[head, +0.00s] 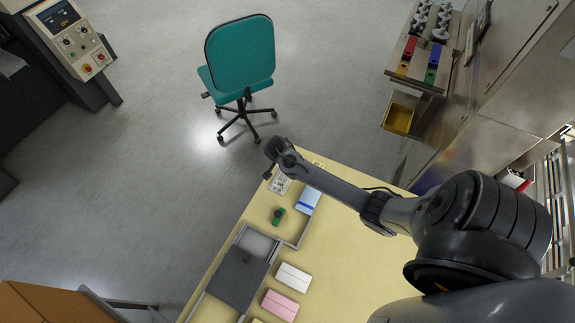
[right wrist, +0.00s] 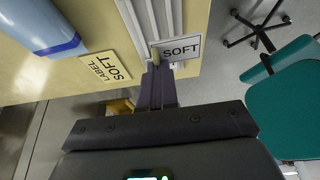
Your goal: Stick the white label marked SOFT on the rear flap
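The white label marked SOFT (right wrist: 184,49) shows in the right wrist view, at the tips of my right gripper (right wrist: 158,72). The gripper's two dark fingers are close together and look shut on the label's lower left edge; the exact contact is partly hidden. In the head view my right gripper (head: 275,160) is at the far corner of the cream table. My left gripper is in neither view. I cannot make out which flap is the rear flap.
A cream sign reading LABEL SOFT (right wrist: 105,68) and grey strips (right wrist: 152,14) lie by the gripper. A blue-and-white pack (head: 308,200), green object (head: 278,215), dark plate (head: 238,277), white pack (head: 293,277) and pink pack (head: 280,305) are on the table (head: 330,245). A teal chair (head: 240,52) stands beyond.

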